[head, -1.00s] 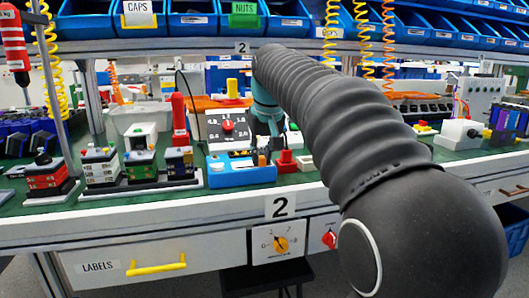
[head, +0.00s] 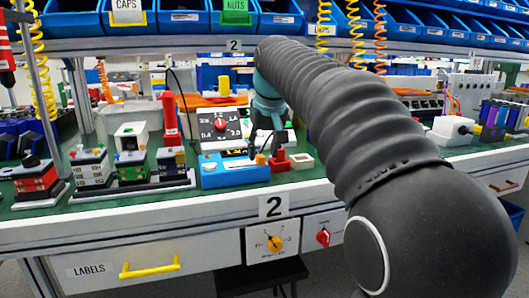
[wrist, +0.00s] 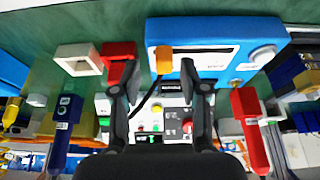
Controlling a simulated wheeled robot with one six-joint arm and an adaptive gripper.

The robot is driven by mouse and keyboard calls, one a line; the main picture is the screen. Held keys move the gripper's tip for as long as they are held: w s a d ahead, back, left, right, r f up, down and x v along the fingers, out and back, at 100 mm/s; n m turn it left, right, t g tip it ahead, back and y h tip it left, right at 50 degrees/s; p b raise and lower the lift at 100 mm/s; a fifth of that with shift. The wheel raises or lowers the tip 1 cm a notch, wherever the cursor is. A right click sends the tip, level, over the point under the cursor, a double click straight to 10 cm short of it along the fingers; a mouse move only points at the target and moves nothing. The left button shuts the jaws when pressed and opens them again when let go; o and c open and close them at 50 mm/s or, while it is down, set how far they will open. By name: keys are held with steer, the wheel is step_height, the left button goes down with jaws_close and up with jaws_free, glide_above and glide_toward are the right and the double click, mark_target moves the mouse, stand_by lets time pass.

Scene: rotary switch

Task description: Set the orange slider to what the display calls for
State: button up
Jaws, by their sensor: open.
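The blue box (head: 238,178) stands near the front of the green bench, with a grey and white upper face. In the wrist view the blue box (wrist: 222,38) lies ahead of the fingertips. The orange slider (wrist: 163,60) stands out from its face, between the lines of my two fingers. My gripper (wrist: 160,68) is open, one finger each side of the slider; I cannot tell whether either touches it. In the head view my gripper (head: 267,147) is at the box's right end. No display reading is legible.
A red block (head: 279,163) and a white open block (head: 302,161) stand right of the box. A panel with a red knob (head: 220,125) is behind it. Stacked units (head: 172,165) stand to its left. A dial (head: 274,243) is on the bench front.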

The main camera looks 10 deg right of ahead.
steer(key=v, duration=1)
steer(key=shift+r, duration=0.4)
steer(key=shift+s, duration=0.15)
steer(key=s+d+f+m+t+p, duration=0.1)
steer(key=s+f+p, duration=0.1)
steer(key=s+f, duration=2.4)
step_height(320, 180, down, 3)
steer(key=shift+d+r, duration=0.2)
steer(key=shift+d, duration=0.05)
stand_by(0.7)
